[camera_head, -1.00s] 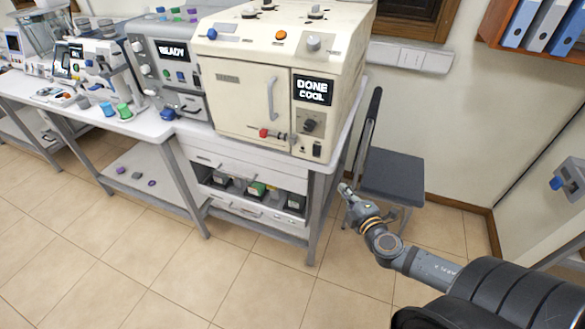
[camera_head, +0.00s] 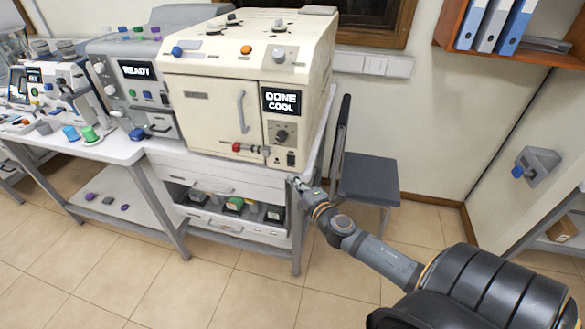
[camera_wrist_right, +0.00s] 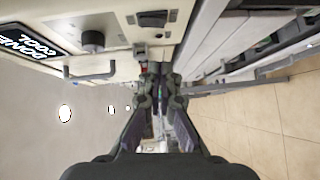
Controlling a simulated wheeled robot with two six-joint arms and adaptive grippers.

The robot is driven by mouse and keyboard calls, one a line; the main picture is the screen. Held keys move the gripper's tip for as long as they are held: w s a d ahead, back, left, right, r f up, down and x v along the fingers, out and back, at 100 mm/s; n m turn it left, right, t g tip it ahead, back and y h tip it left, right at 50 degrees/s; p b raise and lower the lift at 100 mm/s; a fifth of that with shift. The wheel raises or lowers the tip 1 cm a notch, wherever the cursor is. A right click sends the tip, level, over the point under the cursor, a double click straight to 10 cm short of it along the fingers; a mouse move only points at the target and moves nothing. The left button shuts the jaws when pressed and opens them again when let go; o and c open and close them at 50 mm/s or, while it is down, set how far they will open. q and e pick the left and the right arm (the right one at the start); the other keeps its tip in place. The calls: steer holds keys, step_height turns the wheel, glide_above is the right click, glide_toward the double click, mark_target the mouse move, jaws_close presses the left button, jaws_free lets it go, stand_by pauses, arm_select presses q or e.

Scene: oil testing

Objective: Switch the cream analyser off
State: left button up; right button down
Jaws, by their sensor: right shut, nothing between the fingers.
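The cream analyser (camera_head: 212,107) stands on the bench with its door shut. Its screen (camera_head: 281,101) reads "DONE COOL". Below the screen are a dark knob (camera_head: 282,136) and a small black switch (camera_head: 291,159) low on the panel. In the right wrist view the screen (camera_wrist_right: 22,38), knob (camera_wrist_right: 92,40) and black switch (camera_wrist_right: 152,18) show along the top. My right gripper (camera_head: 295,182) is shut and empty, just below the switch near the bench edge; its fingers (camera_wrist_right: 160,78) also show in the wrist view. I cannot tell whether it touches anything. My left gripper is out of view.
A grey machine (camera_head: 150,100) reading "READY" stands left of the analyser. The bench has drawers (camera_head: 215,186) and a shelf of containers beneath. A dark chair (camera_head: 368,180) stands right of the bench. The floor in front is clear.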

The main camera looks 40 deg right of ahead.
mark_target(290, 161)
steer(key=w+d, duration=0.1)
steer(key=w, duration=0.1)
steer(key=w+d, duration=0.1)
steer(key=w+d+p, duration=0.1)
steer(key=w, duration=0.1)
steer(key=shift+w+d+f, duration=0.1)
steer(key=shift+w+f, duration=0.25)
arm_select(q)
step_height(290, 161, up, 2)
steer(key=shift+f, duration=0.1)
